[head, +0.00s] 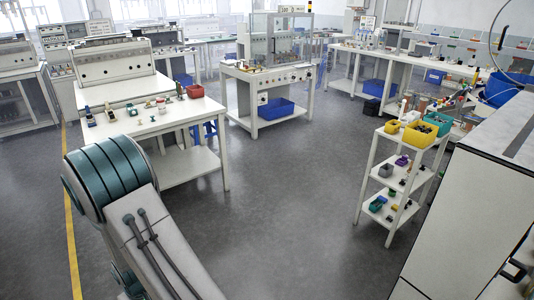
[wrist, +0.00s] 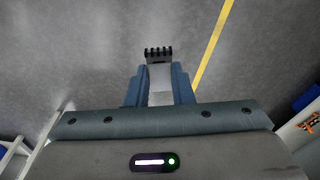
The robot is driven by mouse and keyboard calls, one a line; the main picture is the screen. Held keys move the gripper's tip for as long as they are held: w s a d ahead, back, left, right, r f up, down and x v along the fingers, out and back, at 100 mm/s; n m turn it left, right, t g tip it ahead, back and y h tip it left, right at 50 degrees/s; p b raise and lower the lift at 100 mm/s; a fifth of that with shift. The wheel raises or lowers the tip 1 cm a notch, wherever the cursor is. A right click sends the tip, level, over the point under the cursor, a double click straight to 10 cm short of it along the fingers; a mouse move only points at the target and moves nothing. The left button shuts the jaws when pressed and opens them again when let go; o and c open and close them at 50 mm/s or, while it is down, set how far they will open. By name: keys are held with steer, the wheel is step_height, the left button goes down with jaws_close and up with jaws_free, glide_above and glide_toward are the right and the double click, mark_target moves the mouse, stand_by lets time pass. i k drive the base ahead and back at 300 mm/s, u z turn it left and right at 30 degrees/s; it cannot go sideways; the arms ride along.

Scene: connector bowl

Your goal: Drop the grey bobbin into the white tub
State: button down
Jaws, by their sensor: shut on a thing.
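In the wrist view my gripper (wrist: 158,72) has its teal fingers closed on a grey piece with a dark, ridged end (wrist: 158,53). The piece points away from the palm, above bare floor. I cannot tell from its shape whether it is the grey bobbin. The head view shows my arm at the lower left, but my gripper is out of sight there. I cannot make out a white tub in either view.
A white table (head: 150,127) with several small parts stands at the left. A white shelf cart (head: 411,185) at the right carries yellow bins (head: 418,133) and small parts. A tall white cabinet (head: 460,220) stands at the right edge. Grey floor (head: 290,200) between is clear.

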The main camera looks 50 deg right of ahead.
mark_target(413, 117)
steer(key=i, duration=0.65)
steer(key=z, duration=2.95)
steer(key=i, duration=1.65)
steer(key=z, duration=0.05)
